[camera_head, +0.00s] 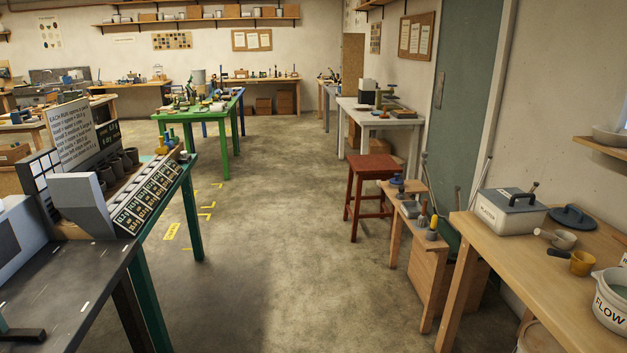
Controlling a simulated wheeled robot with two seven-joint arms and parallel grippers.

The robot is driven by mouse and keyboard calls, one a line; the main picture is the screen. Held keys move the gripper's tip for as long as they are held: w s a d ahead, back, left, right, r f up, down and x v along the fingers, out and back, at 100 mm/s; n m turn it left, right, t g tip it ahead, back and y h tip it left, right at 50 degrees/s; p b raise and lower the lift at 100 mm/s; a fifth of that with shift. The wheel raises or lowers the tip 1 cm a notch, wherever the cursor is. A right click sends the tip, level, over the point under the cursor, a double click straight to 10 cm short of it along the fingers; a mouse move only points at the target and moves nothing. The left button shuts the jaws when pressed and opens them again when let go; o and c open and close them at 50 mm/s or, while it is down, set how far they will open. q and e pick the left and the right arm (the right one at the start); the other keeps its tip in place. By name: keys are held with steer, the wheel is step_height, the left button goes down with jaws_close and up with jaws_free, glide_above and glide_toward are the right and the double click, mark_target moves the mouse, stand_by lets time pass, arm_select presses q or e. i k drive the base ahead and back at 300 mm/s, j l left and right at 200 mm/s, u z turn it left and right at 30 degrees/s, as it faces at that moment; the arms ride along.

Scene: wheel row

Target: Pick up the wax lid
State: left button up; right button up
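A white pot marked FLOW (611,302) stands at the right edge, partly cut off, with greenish contents. Neither of my grippers is in view.
A dark table (75,290) fills the lower left. The middle floor is clear.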

mark_target(397, 182)
steer(key=i+u, duration=0.15)
steer(key=i, duration=2.7)
steer(key=i+z, duration=0.1)
steer(key=i, duration=0.6)
steer(key=i+j+z, duration=0.1)
steer(key=i, duration=0.6)
steer(key=i+z, duration=0.45)
steer(key=i+j+z, duration=0.2)
steer(key=z, duration=0.25)
steer(key=i+j+z, duration=0.3)
steer(key=z, duration=0.15)
steer(key=i+j+z, duration=0.15)
steer(key=z, duration=0.25)
steer(key=i+j+z, duration=0.25)
steer(key=z, duration=0.15)
steer(key=i+j+z, duration=0.15)
steer(key=j+z, duration=0.25)
steer(key=i+j+z, duration=0.15)
steer(key=z, duration=0.2)
steer(key=i+j+z, duration=0.2)
steer(key=j, duration=0.15)
steer(key=j+z, duration=0.25)
steer(key=k+j, duration=0.05)
steer(key=j, duration=0.05)
